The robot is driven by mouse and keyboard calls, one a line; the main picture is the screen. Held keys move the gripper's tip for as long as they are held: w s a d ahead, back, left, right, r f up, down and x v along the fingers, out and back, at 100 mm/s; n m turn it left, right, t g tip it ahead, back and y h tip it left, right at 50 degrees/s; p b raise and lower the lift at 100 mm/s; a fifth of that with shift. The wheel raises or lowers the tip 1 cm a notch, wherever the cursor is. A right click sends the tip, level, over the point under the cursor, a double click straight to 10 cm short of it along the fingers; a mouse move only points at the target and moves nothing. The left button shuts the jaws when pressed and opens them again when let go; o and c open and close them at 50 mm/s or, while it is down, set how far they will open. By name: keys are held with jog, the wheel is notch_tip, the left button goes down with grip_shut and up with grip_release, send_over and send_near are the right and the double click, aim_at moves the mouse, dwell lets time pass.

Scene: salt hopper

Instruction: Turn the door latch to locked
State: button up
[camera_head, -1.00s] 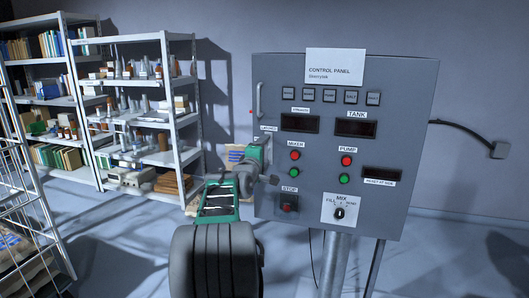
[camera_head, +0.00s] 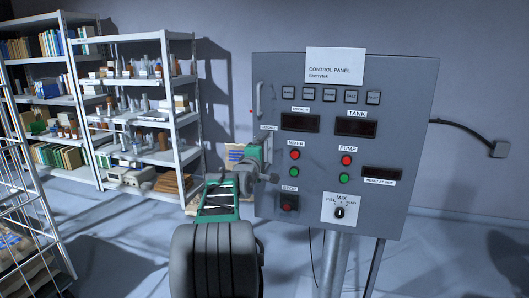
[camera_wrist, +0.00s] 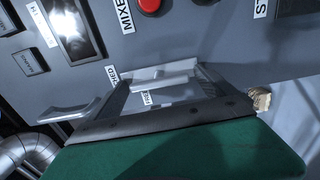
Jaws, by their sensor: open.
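The control panel (camera_head: 320,215) is a grey box with a door latch at its left edge. In the wrist view the latch (camera_wrist: 165,73) is a pale bar. It lies crosswise between the tips of my gripper (camera_wrist: 167,82). The fingers are open, one on each side of it; I cannot tell whether they touch it. A "latched" label (camera_wrist: 113,75) and a partly covered second label (camera_wrist: 146,98) are near it. In the head view my gripper (camera_head: 266,152) is at the panel's left edge, and my arm hides the latch there.
A pale door handle (camera_head: 259,99) stands out above the latch; it also shows in the wrist view (camera_wrist: 66,113). Red and green buttons, a stop button (camera_head: 289,203) and a mix knob (camera_head: 339,212) are on the front. Loaded shelves (camera_head: 150,120) stand at the left.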

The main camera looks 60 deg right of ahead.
jog(key=s+a+b, duration=0.1)
jog(key=a, duration=0.6)
jog(key=shift+a, duration=0.4)
jog(key=shift+s, duration=0.1)
